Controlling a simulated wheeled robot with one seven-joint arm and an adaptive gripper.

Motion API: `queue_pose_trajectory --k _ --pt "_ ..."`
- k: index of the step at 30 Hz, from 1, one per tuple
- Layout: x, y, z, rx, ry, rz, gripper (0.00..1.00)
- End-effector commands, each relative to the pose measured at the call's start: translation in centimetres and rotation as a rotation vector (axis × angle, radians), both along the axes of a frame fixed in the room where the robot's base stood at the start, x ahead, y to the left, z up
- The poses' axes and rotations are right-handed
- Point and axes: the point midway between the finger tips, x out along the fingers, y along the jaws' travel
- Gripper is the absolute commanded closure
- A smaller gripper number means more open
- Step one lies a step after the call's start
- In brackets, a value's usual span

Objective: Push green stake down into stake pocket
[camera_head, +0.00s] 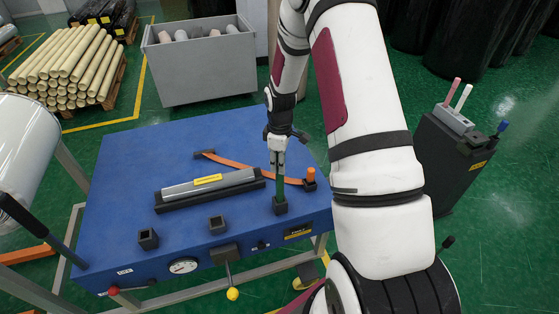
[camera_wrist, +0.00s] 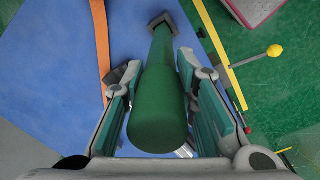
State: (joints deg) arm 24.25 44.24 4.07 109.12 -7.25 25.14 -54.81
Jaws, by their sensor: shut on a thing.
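The green stake (camera_head: 280,187) stands upright at the right front of the blue table. Its lower end is at the dark square stake pocket (camera_head: 280,206); how deep it sits is hard to tell. My gripper (camera_head: 278,163) is shut on the stake's upper part. In the wrist view the thick stake head (camera_wrist: 158,118) fills the space between the fingers of my gripper (camera_wrist: 160,68). The stake's thin far end meets the pocket (camera_wrist: 160,18).
The blue table (camera_head: 120,195) holds a silver roll (camera_head: 210,184) in a dark cradle. Two empty pockets (camera_head: 148,239) (camera_head: 217,225) stand at the front. A gauge (camera_head: 183,265) is on the front edge.

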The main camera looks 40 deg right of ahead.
Motion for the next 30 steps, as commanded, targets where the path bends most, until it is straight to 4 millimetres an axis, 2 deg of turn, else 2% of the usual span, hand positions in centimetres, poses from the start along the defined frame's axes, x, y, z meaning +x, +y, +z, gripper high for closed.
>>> queue_pose_trajectory --k 30 --pt "0.0 0.0 -2.3 0.0 0.0 -0.001 1.0"
